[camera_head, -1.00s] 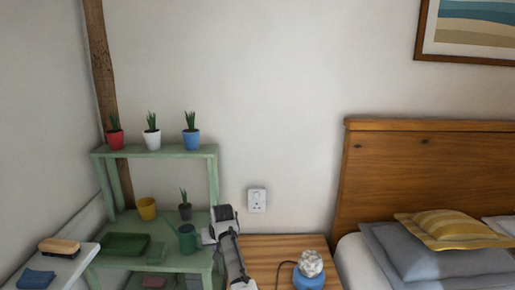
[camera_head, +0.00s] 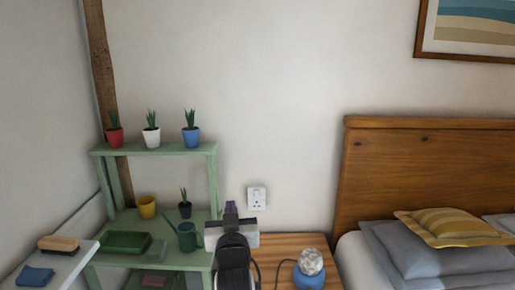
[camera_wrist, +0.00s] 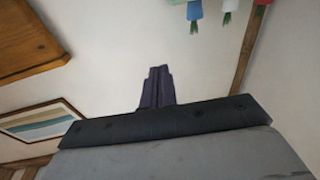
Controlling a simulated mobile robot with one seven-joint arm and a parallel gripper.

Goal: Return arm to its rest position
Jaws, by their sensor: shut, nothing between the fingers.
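My gripper (camera_head: 231,208) stands at the bottom middle of the head view, in front of the wall and between the green shelf and the wooden bedside table. Its fingers are shut together with nothing between them. In the wrist view the dark fingers (camera_wrist: 157,87) show side by side beyond the grey gripper body, against the plain wall. My arm below it hides part of the bedside table's left side.
The green shelf (camera_head: 160,151) at left holds potted plants, a yellow pot (camera_head: 147,207) and a green watering can (camera_head: 187,237). The bedside table (camera_head: 300,241) bears a blue-based lamp (camera_head: 309,270). The bed's headboard (camera_head: 430,175) is at right.

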